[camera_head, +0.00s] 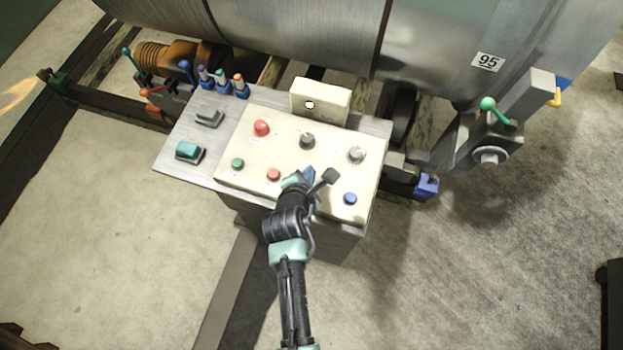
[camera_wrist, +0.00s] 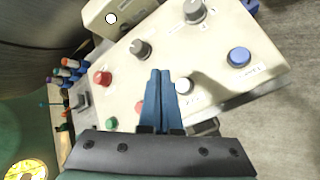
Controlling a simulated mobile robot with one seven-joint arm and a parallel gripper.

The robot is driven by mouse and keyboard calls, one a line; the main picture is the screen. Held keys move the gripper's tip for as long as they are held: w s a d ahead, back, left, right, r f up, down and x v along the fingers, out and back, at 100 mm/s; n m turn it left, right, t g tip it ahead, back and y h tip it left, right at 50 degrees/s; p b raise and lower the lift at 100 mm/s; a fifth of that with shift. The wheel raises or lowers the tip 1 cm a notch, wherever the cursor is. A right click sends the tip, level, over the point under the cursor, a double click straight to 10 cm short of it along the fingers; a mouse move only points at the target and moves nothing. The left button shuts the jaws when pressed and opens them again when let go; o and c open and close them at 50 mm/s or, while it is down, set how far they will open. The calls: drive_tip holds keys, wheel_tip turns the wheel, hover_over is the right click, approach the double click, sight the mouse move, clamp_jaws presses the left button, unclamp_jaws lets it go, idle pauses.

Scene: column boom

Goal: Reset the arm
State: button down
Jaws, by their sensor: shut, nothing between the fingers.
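My gripper (camera_head: 309,172) is over the cream control panel (camera_head: 323,133), near its lower middle, in the head view. In the wrist view my gripper (camera_wrist: 160,75) shows two blue fingers pressed together, with nothing between them. Their tips point across the panel toward its knobs. I cannot tell from these views how far the fingers are above the panel surface. My arm comes up from the bottom edge of the head view and hides part of the panel's lower edge.
The panel carries a red button (camera_head: 262,128), a green button (camera_head: 237,164), a blue button (camera_head: 350,199) and grey knobs (camera_head: 357,154). A cream box (camera_head: 320,98) stands behind it. Markers (camera_head: 222,82) stand at the back left. A large metal cylinder (camera_head: 300,35) lies behind.

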drive_tip(key=shift+f, duration=0.1)
idle(0.7)
drive_tip(key=w+r+m+t+y+b, duration=0.1)
drive_tip(key=w+r+m+t+b, duration=0.35)
drive_tip(key=r, duration=1.35)
drive_tip(key=w+r+m+t+b, duration=0.1)
drive_tip(key=w+r+m+t, duration=0.55)
drive_tip(key=r, duration=1.15)
drive_tip(key=s+r+m+t+b, duration=0.1)
drive_tip(key=s+r+m, duration=0.3)
drive_tip(key=r, duration=0.5)
drive_tip(key=s+r+m+t+b, duration=0.1)
drive_tip(key=s+r+m+t, duration=0.3)
drive_tip(key=s+r, duration=0.3)
drive_tip(key=s+r+m+t+y+b, duration=0.1)
drive_tip(key=s+r+m, duration=0.4)
drive_tip(key=r, duration=0.6)
drive_tip(key=shift+s+d+r+m+t+b, duration=0.3)
drive_tip(key=shift+s+t, duration=0.3)
drive_tip(key=shift+t, duration=0.1)
drive_tip(key=c, duration=1.6)
unclamp_jaws()
